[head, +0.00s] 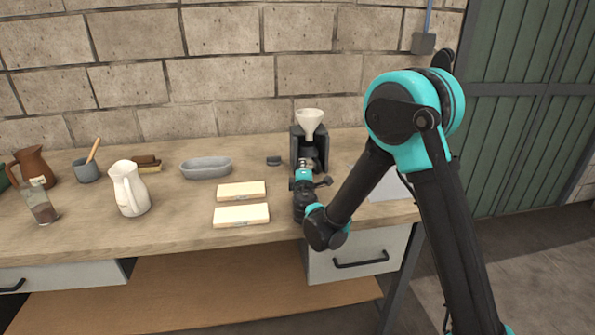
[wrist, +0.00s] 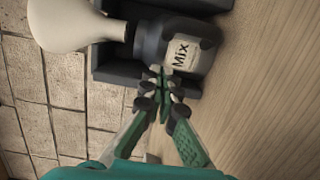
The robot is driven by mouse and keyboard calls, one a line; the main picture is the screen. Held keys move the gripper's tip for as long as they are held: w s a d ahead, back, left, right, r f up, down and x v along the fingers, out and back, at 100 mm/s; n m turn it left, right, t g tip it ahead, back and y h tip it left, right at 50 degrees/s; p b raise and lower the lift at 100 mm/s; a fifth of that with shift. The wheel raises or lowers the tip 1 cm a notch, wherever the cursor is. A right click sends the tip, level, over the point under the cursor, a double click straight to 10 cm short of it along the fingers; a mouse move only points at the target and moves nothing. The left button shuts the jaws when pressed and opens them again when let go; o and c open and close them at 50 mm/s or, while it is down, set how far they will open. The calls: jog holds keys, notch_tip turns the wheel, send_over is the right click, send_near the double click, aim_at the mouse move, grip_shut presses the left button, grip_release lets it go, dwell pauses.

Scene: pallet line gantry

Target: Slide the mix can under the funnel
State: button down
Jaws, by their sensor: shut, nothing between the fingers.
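The mix can (wrist: 180,47) is a dark grey can with a pale label reading "Mix". In the wrist view it stands in the dark stand, with its top at the funnel's spout. The cream funnel (head: 309,121) sits on top of the stand; it also shows in the wrist view (wrist: 70,25). My gripper (wrist: 160,78) is shut and empty, its tips right at the can's near side; I cannot tell whether they touch. In the head view my gripper (head: 304,165) is in front of the stand and mostly hides the can.
The dark stand (head: 323,150) is at the back right of the wooden bench. Two cream blocks (head: 241,215) lie left of my gripper. A grey oval dish (head: 206,168), a white pitcher (head: 129,188) and a glass bottle (head: 41,206) are farther left. A pale sheet (head: 391,187) lies right.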

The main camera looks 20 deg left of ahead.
aim_at(308, 159)
jog(key=shift+w+d, duration=0.2)
jog(key=shift+w, duration=0.25)
jog(key=shift+w+d, duration=0.25)
jog(key=shift+w, duration=0.25)
jog(key=shift+w+d, duration=0.2)
jog(key=shift+w, duration=0.25)
jog(key=shift+s+a, duration=0.1)
